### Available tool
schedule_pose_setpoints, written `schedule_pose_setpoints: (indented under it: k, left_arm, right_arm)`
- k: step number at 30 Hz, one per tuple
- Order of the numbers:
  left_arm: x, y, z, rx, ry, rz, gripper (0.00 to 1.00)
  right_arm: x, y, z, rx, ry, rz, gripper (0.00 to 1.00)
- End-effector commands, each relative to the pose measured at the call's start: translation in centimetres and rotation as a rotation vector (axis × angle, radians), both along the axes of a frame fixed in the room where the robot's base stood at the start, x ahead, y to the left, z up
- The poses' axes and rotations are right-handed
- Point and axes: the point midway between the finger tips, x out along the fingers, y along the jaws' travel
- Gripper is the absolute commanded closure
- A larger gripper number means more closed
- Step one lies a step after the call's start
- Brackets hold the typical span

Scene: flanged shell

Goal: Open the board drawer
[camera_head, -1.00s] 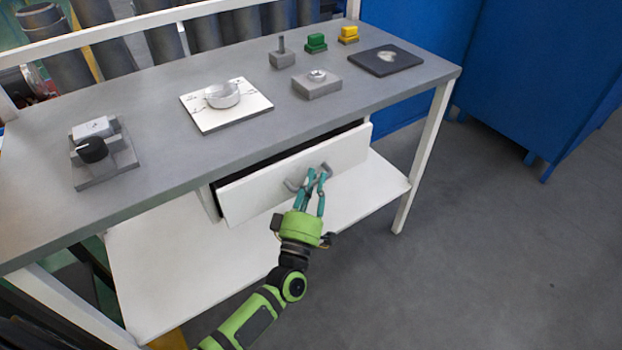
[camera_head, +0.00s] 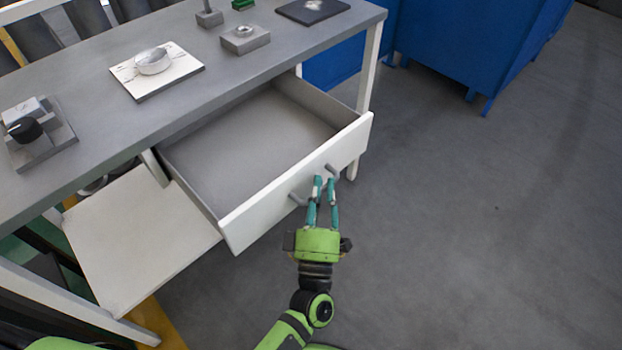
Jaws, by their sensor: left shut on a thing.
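The board drawer (camera_head: 262,203) is a white-fronted drawer under the grey table top. It stands far out from the table, and its grey inside (camera_head: 250,140) shows and looks empty. My left gripper (camera_head: 324,183) is at the drawer front, shut on the grey bar handle (camera_head: 298,198). Its fingers cover the middle of the handle. My right gripper is not in view.
On the grey table (camera_head: 95,65) are a white board with a round metal part (camera_head: 152,62), a block with a black knob (camera_head: 25,130), small blocks and a dark plate (camera_head: 312,10). A white lower shelf (camera_head: 140,235) is below. Blue cabinets (camera_head: 470,45) stand behind; the floor at right is clear.

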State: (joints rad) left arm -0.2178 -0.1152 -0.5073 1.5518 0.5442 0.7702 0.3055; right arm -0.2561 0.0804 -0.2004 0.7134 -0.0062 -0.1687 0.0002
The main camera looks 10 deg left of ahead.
Motion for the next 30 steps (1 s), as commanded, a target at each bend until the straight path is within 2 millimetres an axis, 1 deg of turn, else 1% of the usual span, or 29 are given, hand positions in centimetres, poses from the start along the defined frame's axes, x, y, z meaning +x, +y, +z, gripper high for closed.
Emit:
schedule_pose_setpoints:
  k: [5, 10, 11, 12, 19, 21, 23, 26, 30]
  left_arm:
    - [-0.1, -0.1, -0.1, 0.003, 0.001, 0.002, 1.00]
    - [-0.1, -0.1, -0.1, 0.003, 0.002, 0.002, 1.00]
    - [-0.1, -0.1, -0.1, 0.002, 0.002, 0.002, 0.74]
    - [-0.1, -0.1, -0.1, 0.002, 0.002, 0.002, 0.70]
    - [-0.1, -0.1, -0.1, 0.001, 0.001, 0.001, 0.70]
    - [-0.1, -0.1, -0.1, 0.001, 0.001, 0.001, 0.70]
    - [-0.4, -0.1, -0.2, 0.001, 0.002, 0.000, 0.70]
    - [-1.3, -0.1, -0.7, 0.001, 0.004, -0.001, 0.70]
    - [-3.8, -0.2, -1.8, 0.001, 0.006, -0.001, 0.70]
  right_arm:
    - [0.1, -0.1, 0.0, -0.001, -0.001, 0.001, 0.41]
    - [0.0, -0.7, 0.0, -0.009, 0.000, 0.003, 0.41]
    - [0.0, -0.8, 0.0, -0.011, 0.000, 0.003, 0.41]
    - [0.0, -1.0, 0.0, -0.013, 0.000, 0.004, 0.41]
    - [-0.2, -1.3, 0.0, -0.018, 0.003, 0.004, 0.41]
    - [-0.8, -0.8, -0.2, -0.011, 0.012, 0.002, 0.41]
    - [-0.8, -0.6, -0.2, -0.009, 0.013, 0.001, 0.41]
    - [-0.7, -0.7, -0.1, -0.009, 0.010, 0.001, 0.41]
    - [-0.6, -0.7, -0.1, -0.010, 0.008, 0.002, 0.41]
